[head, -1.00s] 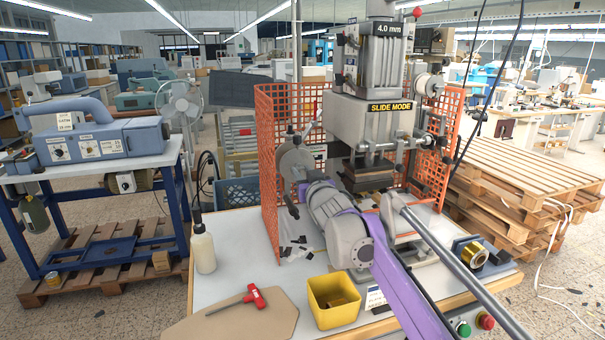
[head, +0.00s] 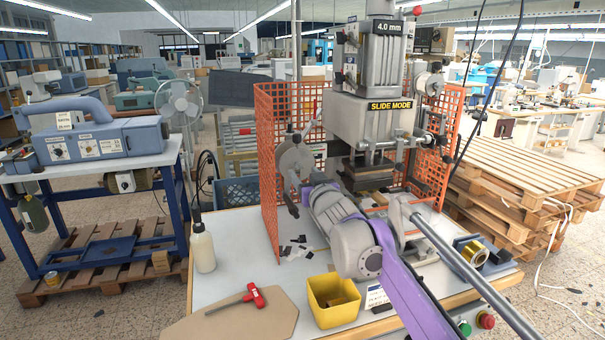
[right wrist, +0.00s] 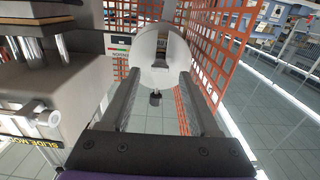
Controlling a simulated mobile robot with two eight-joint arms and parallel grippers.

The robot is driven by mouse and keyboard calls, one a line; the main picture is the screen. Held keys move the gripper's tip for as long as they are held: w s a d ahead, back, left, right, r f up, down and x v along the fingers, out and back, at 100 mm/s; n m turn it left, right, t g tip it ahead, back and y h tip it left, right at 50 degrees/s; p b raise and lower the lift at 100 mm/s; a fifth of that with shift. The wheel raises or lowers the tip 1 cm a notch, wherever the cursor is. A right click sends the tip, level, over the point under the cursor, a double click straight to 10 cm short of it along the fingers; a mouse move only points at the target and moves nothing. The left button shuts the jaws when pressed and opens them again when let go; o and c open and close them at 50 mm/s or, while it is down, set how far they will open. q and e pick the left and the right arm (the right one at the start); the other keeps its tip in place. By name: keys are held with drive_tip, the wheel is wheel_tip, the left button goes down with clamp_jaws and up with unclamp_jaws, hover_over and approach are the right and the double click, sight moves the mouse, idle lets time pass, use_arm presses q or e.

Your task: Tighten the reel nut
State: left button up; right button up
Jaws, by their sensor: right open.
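A pale grey reel disc (head: 296,160) is mounted upright at the left of the stamping press, inside the orange guard. My right gripper (head: 306,188) is just below and in front of it in the head view, partly hidden by its own wrist. In the right wrist view the two dark fingers (right wrist: 160,88) stand wide apart and empty. The disc (right wrist: 153,52) shows beyond and between their tips. A small dark knob (right wrist: 155,98) shows below the disc, between the fingers. I cannot tell whether it is the reel nut. My left gripper is not in view.
The press (head: 372,115) with its heated head stands right of the gripper. The orange mesh guard (head: 268,150) encloses the back and sides. A white bottle (head: 202,248), red-handled tool (head: 255,296), yellow bin (head: 332,312) and gold foil roll (head: 474,254) are on the bench.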

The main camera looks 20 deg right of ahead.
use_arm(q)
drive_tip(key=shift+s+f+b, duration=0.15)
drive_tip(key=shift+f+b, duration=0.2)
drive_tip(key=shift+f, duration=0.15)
use_arm(e)
drive_tip(key=s, duration=0.8)
drive_tip(key=shift+s+d, duration=0.15)
drive_tip(key=shift+s, duration=0.1)
